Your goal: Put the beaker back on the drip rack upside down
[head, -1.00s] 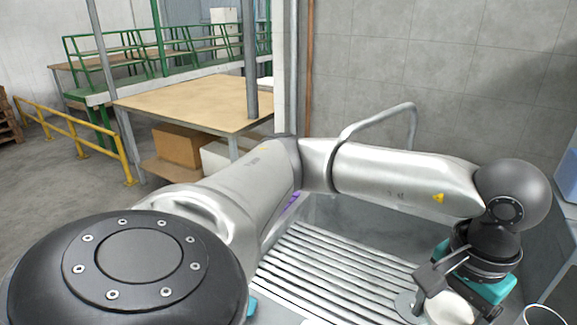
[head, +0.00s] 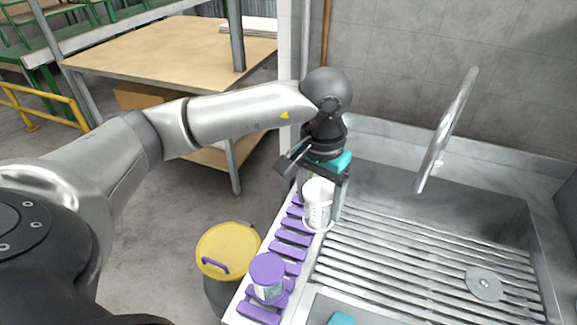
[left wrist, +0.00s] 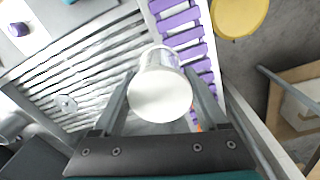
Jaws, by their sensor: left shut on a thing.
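My left gripper (head: 320,205) is shut on the beaker (head: 317,207), a clear cup with graduation marks and a white end. The white end is up and the flared rim is down, so it is held upside down. It also shows between the fingers in the left wrist view (left wrist: 160,95). The drip rack (head: 292,238), a row of purple slats, runs along the sink's left edge. The beaker is at the border between rack and sink; I cannot tell whether its rim touches anything. My right gripper is not in view.
A purple-topped jar (head: 267,270) stands on the near end of the rack. The metal sink (head: 420,262) with a ribbed floor and a tall tap (head: 448,125) lies to the right. A yellow-lidded bin (head: 228,245) stands on the floor to the left.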

